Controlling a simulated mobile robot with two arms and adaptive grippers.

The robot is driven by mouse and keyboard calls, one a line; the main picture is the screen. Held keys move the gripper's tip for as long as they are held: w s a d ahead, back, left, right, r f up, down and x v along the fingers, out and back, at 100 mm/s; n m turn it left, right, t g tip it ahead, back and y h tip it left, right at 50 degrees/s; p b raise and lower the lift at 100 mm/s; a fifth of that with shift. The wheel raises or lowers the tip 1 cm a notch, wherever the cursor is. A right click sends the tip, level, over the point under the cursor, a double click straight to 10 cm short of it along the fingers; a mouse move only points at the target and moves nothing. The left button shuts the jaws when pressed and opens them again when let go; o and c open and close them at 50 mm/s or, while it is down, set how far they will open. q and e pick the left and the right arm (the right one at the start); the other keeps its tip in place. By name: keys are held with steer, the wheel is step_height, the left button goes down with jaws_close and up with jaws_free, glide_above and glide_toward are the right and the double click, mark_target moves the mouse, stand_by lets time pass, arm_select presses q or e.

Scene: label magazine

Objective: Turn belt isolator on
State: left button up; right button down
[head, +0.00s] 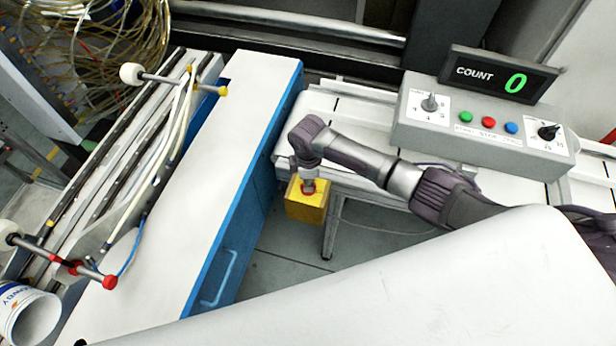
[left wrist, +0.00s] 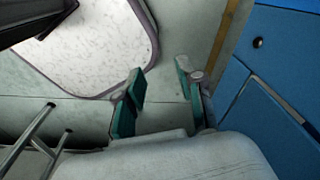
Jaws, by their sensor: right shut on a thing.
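The belt isolator is a yellow box (head: 306,204) with a red part on its upper face, beside the end of the white belt. My right gripper (head: 309,186) is at the top of the box, shut on the red isolator knob (head: 308,189); the gripper hides most of the knob, so its angle cannot be read. My left gripper (left wrist: 159,95) shows in the left wrist view, its two green-padded fingers apart with nothing between them. It is not in the head view.
A grey control box (head: 480,135) with knobs, coloured buttons and a count display (head: 500,80) reading 0 stands on the belt table. A blue cabinet with a white top (head: 215,170) is left of the isolator. Blue panels (left wrist: 275,100) are right of my left gripper.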

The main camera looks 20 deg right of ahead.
steer(key=shift+r+m+p, duration=0.1)
steer(key=shift+m+p, duration=1)
steer(key=shift+m, duration=1.1)
steer(key=c, duration=1.2)
jaws_free()
step_height(320, 180, up, 12)
